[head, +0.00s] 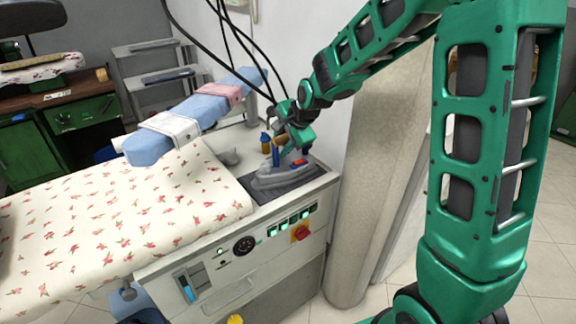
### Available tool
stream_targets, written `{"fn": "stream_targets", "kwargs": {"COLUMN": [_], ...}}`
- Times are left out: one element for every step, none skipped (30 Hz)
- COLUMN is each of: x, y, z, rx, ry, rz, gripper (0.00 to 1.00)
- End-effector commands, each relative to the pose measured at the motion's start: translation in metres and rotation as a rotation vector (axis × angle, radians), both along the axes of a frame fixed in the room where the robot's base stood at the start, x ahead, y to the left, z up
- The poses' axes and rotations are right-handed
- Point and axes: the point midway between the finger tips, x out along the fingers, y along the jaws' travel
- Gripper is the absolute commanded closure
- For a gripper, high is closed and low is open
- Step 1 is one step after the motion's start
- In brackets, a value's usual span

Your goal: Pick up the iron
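The iron (280,176) is grey and sits on a dark rest at the right end of the ironing station. It has a brownish handle part and a small red detail near its top. My gripper (289,155) is right at the iron's top, reaching down from the upper right. Blue finger-like parts show beside the handle. The gripper is small in the view and overlaps the handle, so I cannot tell whether its fingers are closed on it or only around it.
The ironing table (120,215) has a floral cover. A control panel (245,246) is on the front. A round pale column (378,190) stands at right.

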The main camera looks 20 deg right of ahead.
Motion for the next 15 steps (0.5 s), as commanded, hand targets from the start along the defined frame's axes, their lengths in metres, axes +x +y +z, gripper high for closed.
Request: {"fn": "stream_targets", "kwargs": {"x": [0.0000, 0.0000, 0.0000, -0.0001, -0.0001, -0.0001, 0.0000, 0.0000, 0.0001, 0.0003, 0.0003, 0.0005, 0.0005, 0.0006, 0.0007], "y": [0.0000, 0.0000, 0.0000, 0.0001, 0.0001, 0.0001, 0.0001, 0.0001, 0.0003, 0.0003, 0.0003, 0.0004, 0.0004, 0.0004, 0.0006], "z": [0.0001, 0.0002, 0.0002, 0.0002, 0.0003, 0.0003, 0.0004, 0.0004, 0.0006, 0.0007, 0.0009, 0.0010, 0.0011, 0.0012, 0.0014], "rx": [0.000, 0.000, 0.000, 0.000, 0.000, 0.000, 0.000, 0.000, 0.000, 0.000, 0.001, 0.001, 0.001, 0.001, 0.000], "ry": [0.000, 0.000, 0.000, 0.000, 0.000, 0.000, 0.000, -0.001, -0.001, -0.001, -0.002, -0.002, -0.002, -0.003, -0.003], "rz": [0.000, 0.000, 0.000, 0.000, 0.000, 0.000, 0.000, 0.000, 0.000, 0.000, 0.000, 0.000, 0.000, 0.000, 0.001], "gripper": [0.69, 0.69, 0.69, 0.69, 0.76, 0.86, 0.93, 1.00, 1.00, 1.00, 1.00, 1.00, 1.00, 1.00, 1.00]}}
